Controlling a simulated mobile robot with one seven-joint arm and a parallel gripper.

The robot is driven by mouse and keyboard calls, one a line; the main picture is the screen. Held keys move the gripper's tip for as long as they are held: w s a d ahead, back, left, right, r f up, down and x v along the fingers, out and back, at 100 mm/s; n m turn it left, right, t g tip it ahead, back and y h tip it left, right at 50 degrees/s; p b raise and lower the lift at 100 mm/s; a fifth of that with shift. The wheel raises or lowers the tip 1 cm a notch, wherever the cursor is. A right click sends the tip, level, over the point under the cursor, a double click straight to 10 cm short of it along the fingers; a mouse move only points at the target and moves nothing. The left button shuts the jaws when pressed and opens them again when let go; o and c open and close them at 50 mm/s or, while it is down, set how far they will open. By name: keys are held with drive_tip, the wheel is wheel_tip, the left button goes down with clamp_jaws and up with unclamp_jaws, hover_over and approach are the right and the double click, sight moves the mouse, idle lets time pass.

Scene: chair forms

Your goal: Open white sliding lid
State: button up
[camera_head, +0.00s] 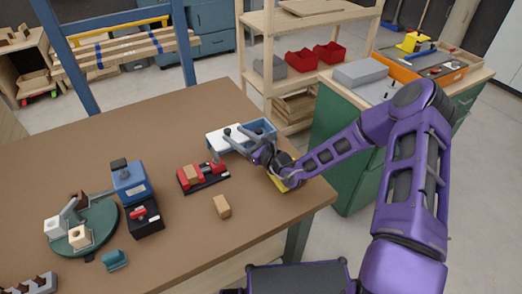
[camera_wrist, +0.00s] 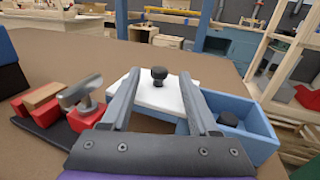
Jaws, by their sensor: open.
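The white lid (camera_head: 217,143) covers the left part of a blue box (camera_head: 268,124) on the brown table. A black knob (camera_wrist: 158,76) stands up from the lid (camera_wrist: 178,96) in the wrist view. The right part of the box (camera_wrist: 262,135) is uncovered, and a dark round piece (camera_wrist: 228,118) shows inside it. My gripper (camera_wrist: 162,80) is open, its two fingers reaching over the lid on either side of the knob. The fingers look apart from the knob; whether the tips are level with it is unclear. In the head view my gripper (camera_head: 232,144) partly hides the lid.
A red fixture (camera_head: 188,178) with a wooden block stands close left of the box. A loose wooden block (camera_head: 222,206) lies nearer the front. A blue-and-black device (camera_head: 130,182) and green turntable (camera_head: 92,225) are further left. The table behind the box is clear.

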drive_tip(key=v, duration=1.2)
drive_tip(key=shift+s+d+r, duration=0.1)
drive_tip(key=shift+s+d, duration=0.1)
drive_tip(key=shift+s, duration=0.15)
drive_tip(key=shift+a, duration=0.1)
